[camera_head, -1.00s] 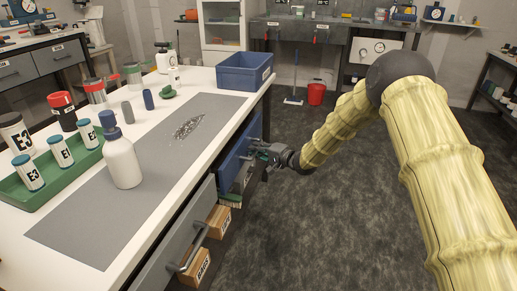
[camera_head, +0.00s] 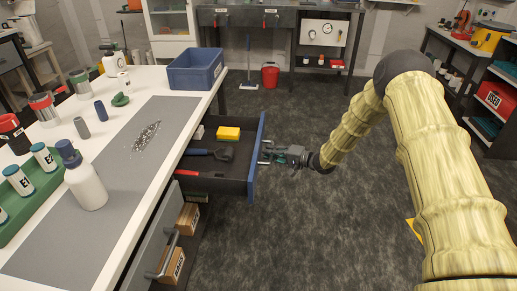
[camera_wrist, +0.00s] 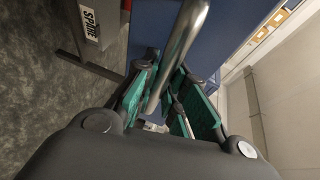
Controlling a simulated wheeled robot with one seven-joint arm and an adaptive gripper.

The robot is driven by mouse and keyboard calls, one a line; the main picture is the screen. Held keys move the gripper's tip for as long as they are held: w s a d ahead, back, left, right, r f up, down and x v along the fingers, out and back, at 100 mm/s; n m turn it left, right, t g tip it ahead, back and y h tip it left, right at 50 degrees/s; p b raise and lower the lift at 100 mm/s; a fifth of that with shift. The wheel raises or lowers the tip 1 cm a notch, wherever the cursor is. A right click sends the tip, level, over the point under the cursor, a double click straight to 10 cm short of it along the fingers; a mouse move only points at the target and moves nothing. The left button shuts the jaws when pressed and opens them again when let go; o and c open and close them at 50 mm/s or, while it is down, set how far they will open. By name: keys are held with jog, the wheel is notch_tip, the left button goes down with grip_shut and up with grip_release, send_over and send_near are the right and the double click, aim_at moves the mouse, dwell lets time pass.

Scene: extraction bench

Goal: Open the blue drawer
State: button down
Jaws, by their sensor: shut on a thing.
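The blue drawer (camera_head: 257,157) stands pulled out from under the white bench, with its dark inside showing. In it lie a yellow block (camera_head: 228,133), a dark brush-like tool (camera_head: 222,153) and a small red thing (camera_head: 187,172). My gripper (camera_head: 268,152) is at the outer side of the drawer front. In the wrist view my gripper's green-padded fingers (camera_wrist: 163,92) are shut around the metal bar handle (camera_wrist: 184,38), with the blue front behind it. The fingers partly hide the handle.
A grey drawer front (camera_head: 160,235) with a bar handle is nearer me, beside boxes under the bench. A white bottle (camera_head: 86,184) and a blue bin (camera_head: 195,69) stand on the bench. A red bucket (camera_head: 270,76) is on the floor behind. The floor right of the drawer is clear.

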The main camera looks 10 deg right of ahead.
jog(key=shift+s+d, duration=0.25)
jog(key=shift+d, duration=0.8)
jog(key=c, duration=1.5)
grip_release()
jog(key=shift+o, duration=0.2)
jog(key=shift+d, duration=0.1)
jog(key=v, duration=1.1)
jog(key=shift+s+d, duration=0.25)
jog(key=shift+s, duration=0.05)
jog(key=shift+r, duration=0.1)
